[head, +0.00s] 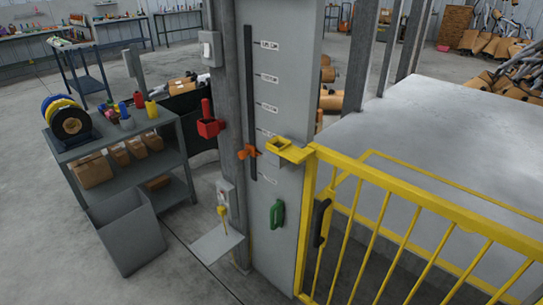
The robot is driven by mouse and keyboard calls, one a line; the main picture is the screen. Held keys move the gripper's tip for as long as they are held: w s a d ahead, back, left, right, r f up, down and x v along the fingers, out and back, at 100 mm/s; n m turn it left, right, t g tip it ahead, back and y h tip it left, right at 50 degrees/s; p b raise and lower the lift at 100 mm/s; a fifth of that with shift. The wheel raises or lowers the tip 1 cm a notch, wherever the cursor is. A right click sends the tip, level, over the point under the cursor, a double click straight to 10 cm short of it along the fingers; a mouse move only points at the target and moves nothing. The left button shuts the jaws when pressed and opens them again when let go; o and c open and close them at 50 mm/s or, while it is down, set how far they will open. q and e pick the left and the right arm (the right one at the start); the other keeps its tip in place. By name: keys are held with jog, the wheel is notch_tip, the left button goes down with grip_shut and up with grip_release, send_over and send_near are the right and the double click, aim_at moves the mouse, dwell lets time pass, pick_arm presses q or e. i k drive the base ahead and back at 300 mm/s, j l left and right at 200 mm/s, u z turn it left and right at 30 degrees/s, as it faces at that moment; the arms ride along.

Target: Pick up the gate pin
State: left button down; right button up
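A red upright handle stands in a red box-shaped holder (208,128) on the left side of the grey post; this may be the gate pin (206,108), but I cannot be sure. Its lower part is hidden in the holder. A yellow bracket with a square opening (281,147) sits at the top corner of the yellow gate (430,208), against the grey panel. Neither of my grippers is in view.
An orange knob (247,152) sits on a dark slotted scale, with a green handle (277,213) below. A small yellow-topped item (222,213) stands above a grey plate (216,244). A shelf cart (122,160) and grey bin (127,232) stand left.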

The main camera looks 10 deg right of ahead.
aim_at(205, 102)
jog(key=i+j+z, duration=0.15)
jog(key=i+j, duration=0.2)
jog(key=i+j+z, duration=0.15)
jog(key=i+j, duration=0.15)
jog(key=j, duration=0.25)
